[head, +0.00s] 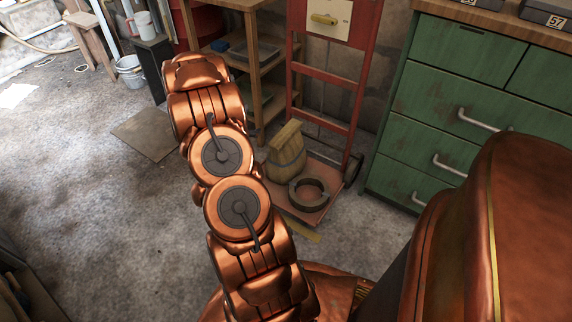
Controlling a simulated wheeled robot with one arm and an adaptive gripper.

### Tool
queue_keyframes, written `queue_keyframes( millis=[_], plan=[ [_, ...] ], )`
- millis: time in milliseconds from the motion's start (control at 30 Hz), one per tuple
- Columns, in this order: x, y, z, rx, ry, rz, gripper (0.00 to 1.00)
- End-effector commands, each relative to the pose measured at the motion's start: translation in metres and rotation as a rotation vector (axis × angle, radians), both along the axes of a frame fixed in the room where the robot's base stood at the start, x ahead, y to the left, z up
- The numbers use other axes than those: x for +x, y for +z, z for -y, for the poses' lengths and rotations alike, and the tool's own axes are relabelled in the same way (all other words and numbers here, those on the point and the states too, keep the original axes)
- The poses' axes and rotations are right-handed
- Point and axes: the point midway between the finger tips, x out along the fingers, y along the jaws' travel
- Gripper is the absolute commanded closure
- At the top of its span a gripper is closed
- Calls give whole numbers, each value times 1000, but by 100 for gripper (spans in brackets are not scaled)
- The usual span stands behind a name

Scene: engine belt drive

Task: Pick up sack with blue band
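A tan sack (286,155) stands on the low plate of a red hand truck, right of my copper arm in the head view. A dark band runs around its middle; its blue colour is hard to make out. My arm covers none of the sack's upper part, but its lower left is close to the arm's outline. My gripper's fingers do not show; only my arm's links are seen, reaching up and away left of the sack.
A dark metal ring (309,193) lies on the hand truck plate (322,212), in front of the sack. The red hand truck frame (325,72) rises behind. A green drawer cabinet (425,120) stands right, wooden shelves (255,75) behind. Open concrete floor lies left.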

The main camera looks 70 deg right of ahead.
Motion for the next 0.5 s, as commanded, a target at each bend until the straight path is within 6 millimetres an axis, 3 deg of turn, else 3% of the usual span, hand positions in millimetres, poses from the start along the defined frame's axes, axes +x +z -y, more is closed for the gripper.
queue_keyframes(
  millis=[33, 200, 333, 500],
  plan=[
    [-23, -30, 12, -26, -50, -23, 12],
    [-75, -59, 38, -113, -165, -80, 12],
    [-94, -67, 45, -141, -202, -104, 12],
    [-101, -71, 56, -154, -217, -109, 12]
  ],
)
